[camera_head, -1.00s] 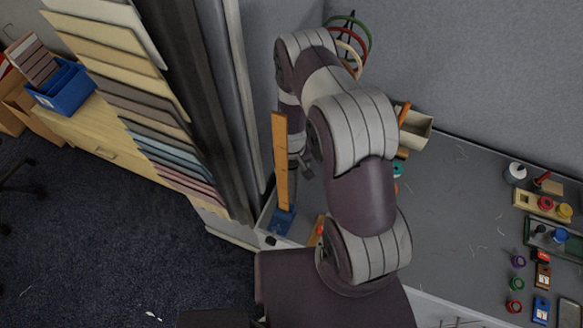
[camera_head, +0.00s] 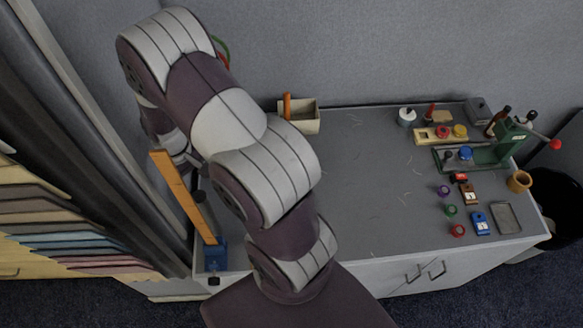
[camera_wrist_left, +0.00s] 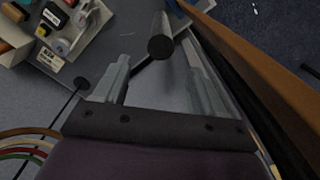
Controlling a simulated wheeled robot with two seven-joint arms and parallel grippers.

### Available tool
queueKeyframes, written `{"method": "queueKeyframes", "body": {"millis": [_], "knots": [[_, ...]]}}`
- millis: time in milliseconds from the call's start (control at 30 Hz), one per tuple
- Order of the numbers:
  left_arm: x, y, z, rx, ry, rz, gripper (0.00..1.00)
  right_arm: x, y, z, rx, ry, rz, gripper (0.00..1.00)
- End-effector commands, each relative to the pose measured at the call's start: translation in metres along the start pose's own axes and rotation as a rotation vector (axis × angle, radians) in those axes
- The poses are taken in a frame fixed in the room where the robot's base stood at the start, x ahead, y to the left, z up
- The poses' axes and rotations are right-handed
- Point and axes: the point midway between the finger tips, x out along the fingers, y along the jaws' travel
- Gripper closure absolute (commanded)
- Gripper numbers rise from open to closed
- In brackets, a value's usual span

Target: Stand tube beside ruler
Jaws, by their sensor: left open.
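A wooden ruler (camera_head: 183,196) stands tilted in a blue stand (camera_head: 215,254) at the table's left front corner. It also runs along the right side of the left wrist view (camera_wrist_left: 255,65). A dark round tube (camera_wrist_left: 160,38) shows between and just beyond the fingertips of my left gripper (camera_wrist_left: 157,58), its near end facing the camera. The gripper is open, with gaps on both sides of the tube. In the head view my left arm hides most of the gripper; I cannot make out the tube's base. My right gripper is not in view.
A beige bin (camera_head: 300,118) stands at the table's back. A green press (camera_head: 485,150), spools and small boxes fill the right side. Coloured cable loops (camera_wrist_left: 25,145) hang near the gripper. The grey table's middle (camera_head: 370,200) is clear.

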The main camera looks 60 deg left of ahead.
Motion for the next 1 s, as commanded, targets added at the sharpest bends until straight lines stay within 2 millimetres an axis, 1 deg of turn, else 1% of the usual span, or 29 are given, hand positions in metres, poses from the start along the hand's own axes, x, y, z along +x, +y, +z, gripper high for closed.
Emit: {"method": "queueKeyframes", "body": {"millis": [67, 133, 167, 200, 233, 267, 300, 367, 400, 433, 467, 500, 567, 600, 700, 800, 867, 1000], "knots": [[-0.004, 0.015, 0.002, 0.044, 0.003, 0.0, 0.3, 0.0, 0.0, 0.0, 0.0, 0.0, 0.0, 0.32], [-0.013, 0.052, 0.008, 0.155, 0.011, 0.001, 0.3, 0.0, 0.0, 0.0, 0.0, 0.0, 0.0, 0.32], [-0.018, 0.075, 0.015, 0.227, 0.015, 0.002, 0.3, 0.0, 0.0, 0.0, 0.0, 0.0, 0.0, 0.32], [-0.027, 0.109, 0.029, 0.341, 0.024, 0.004, 0.3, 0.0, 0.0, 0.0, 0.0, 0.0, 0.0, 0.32], [-0.034, 0.136, 0.044, 0.435, 0.03, 0.007, 0.3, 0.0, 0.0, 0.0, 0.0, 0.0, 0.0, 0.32], [-0.042, 0.162, 0.063, 0.534, 0.035, 0.01, 0.3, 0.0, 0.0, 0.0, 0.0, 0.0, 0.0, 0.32], [-0.051, 0.193, 0.092, 0.667, 0.043, 0.015, 0.3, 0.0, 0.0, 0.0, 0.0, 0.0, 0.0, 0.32], [-0.064, 0.23, 0.141, 0.866, 0.056, 0.026, 0.3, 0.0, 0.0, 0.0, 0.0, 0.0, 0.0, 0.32], [-0.072, 0.247, 0.177, 0.997, 0.061, 0.034, 0.3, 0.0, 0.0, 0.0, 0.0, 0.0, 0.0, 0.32], [-0.077, 0.256, 0.204, 1.094, 0.066, 0.041, 0.3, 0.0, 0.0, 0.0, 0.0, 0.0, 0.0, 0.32], [-0.082, 0.262, 0.231, 1.187, 0.069, 0.048, 0.3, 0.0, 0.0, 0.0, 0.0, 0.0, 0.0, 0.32], [-0.089, 0.265, 0.264, 1.305, 0.075, 0.058, 0.3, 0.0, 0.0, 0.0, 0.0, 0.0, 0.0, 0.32], [-0.096, 0.262, 0.307, 1.462, 0.078, 0.072, 0.3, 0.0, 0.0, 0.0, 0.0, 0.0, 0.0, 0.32], [-0.099, 0.258, 0.331, 1.551, 0.081, 0.082, 0.3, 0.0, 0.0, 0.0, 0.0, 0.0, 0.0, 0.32], [-0.105, 0.243, 0.371, 1.716, 0.082, 0.098, 0.3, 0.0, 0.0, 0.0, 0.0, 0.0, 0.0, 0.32], [-0.107, 0.233, 0.39, 1.797, 0.083, 0.107, 0.3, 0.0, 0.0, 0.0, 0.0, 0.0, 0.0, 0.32], [-0.108, 0.231, 0.393, 1.814, 0.082, 0.108, 0.3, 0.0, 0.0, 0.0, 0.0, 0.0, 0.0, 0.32], [-0.107, 0.231, 0.394, 1.815, 0.082, 0.108, 0.3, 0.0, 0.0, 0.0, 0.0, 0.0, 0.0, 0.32]]}}
